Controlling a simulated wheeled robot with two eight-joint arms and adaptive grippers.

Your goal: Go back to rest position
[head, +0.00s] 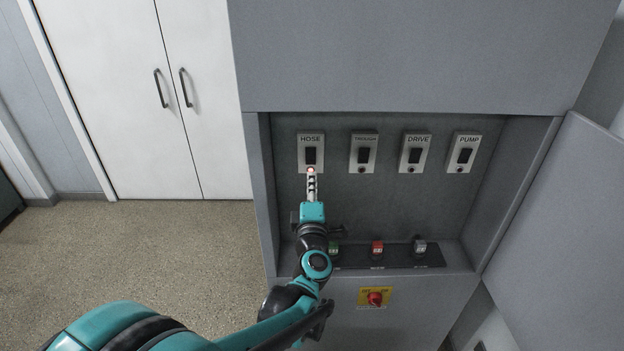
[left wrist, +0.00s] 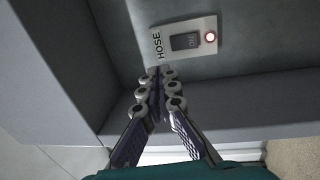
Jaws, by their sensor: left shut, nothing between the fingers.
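My left gripper (head: 311,182) is shut and empty, its fingertips just below the HOSE switch plate (head: 311,152) in the head view. In the left wrist view the closed fingertips (left wrist: 160,74) are close to the edge of the HOSE plate (left wrist: 202,28). I cannot tell whether they touch the panel. The dark HOSE rocker (left wrist: 186,41) shows "ON", and the small round lamp (left wrist: 210,37) beside it glows red. My left arm reaches up from the bottom of the head view. My right gripper is not in view.
Three more switches, the second label blurred, then DRIVE (head: 415,154) and PUMP (head: 462,153), sit to the right with dark lamps. Below are several small controls, including a red one (head: 377,247), and a red knob (head: 375,298). The cabinet door (head: 560,230) stands open at right. The left floor is clear.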

